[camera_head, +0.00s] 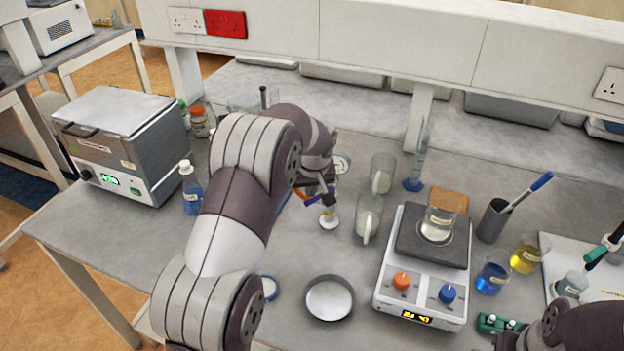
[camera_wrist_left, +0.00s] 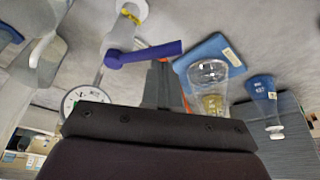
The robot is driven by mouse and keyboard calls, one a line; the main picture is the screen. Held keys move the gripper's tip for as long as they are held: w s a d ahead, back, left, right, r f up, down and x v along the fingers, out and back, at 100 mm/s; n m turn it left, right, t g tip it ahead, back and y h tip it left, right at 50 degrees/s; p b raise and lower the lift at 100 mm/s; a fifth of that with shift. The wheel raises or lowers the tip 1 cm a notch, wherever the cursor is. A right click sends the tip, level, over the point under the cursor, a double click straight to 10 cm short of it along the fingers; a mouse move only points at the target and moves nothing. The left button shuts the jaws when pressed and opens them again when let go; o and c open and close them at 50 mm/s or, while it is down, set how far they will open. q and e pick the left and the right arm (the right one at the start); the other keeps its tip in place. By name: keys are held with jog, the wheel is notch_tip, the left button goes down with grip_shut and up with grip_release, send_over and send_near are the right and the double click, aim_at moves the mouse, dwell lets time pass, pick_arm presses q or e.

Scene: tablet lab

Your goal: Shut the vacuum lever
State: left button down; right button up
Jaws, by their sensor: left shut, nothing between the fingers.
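The vacuum lever is a blue-purple bar beside my left gripper (camera_head: 317,191). In the left wrist view the lever (camera_wrist_left: 146,54) lies nearly level across the picture. Its left end meets a white fitting (camera_wrist_left: 124,28) with a yellow band. My left gripper's shut, empty fingers (camera_wrist_left: 164,86) are just below the lever's right part. I cannot tell whether they touch it. In the head view the lever (camera_head: 329,196) shows only in part behind the fingers. A round white gauge (camera_head: 342,162) stands behind the gripper.
A round dish (camera_head: 329,299) lies in front. A blue bottle (camera_head: 191,190) and a grey box-shaped device (camera_head: 120,140) stand at the left.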

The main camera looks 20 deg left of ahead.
pick_arm(q)
jog(key=shift+s+d+f+b, duration=0.1)
jog(key=shift+s+d+b, duration=0.3)
jog(key=shift+d+b, duration=0.15)
jog(key=shift+w, duration=0.1)
jog(key=shift+w, duration=0.15)
jog(key=shift+w+d+p, duration=0.1)
jog(key=shift+w+p, duration=0.35)
jog(key=shift+w, duration=0.1)
jog(key=shift+r, duration=0.2)
